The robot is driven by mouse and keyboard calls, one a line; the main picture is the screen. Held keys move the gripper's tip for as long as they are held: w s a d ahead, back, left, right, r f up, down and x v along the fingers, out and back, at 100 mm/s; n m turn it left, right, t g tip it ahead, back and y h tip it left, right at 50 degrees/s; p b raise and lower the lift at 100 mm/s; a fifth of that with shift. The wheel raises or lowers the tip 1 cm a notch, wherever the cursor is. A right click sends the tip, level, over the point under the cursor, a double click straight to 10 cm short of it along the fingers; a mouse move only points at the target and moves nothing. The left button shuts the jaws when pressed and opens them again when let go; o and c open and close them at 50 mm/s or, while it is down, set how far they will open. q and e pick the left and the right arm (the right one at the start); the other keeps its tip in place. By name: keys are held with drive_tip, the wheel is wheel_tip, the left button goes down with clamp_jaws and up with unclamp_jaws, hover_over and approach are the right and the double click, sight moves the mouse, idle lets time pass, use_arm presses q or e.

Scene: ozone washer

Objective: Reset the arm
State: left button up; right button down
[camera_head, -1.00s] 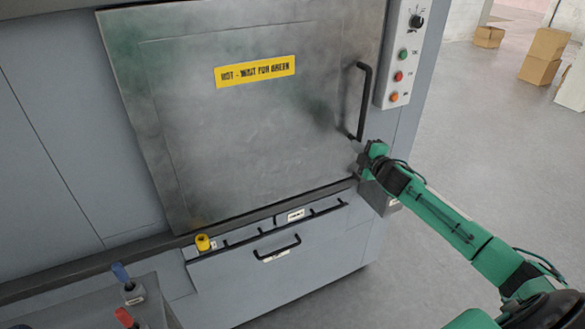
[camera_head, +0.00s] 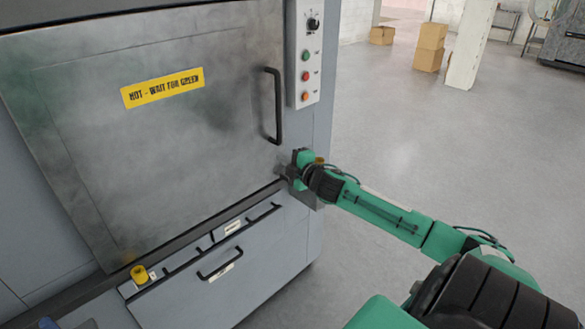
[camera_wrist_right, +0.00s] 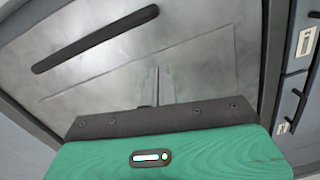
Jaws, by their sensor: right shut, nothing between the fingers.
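My right arm reaches in from the lower right in the head view, green and black. My right gripper (camera_head: 283,172) is at the lower right corner of the washer's metal door (camera_head: 150,150), below the black door handle (camera_head: 275,105). In the right wrist view the gripper fingers (camera_wrist_right: 158,84) are together and empty, in front of the door. The handle also shows there (camera_wrist_right: 95,40). The door is shut. Whether the fingers touch the door I cannot tell. My left gripper is not in view.
The control panel (camera_head: 304,55) with a knob and coloured buttons is right of the handle. A lower drawer handle (camera_head: 220,264) and a yellow cylinder (camera_head: 139,274) are below the door. Cardboard boxes (camera_head: 430,47) stand far back. The floor (camera_head: 400,140) to the right is clear.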

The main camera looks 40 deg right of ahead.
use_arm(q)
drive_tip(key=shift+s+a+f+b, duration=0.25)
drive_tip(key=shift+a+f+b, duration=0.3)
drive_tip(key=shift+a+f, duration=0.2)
use_arm(e)
drive_tip(key=shift+s+a+r, duration=0.1)
drive_tip(key=shift+s+a, duration=0.05)
drive_tip(key=shift+s, duration=1.85)
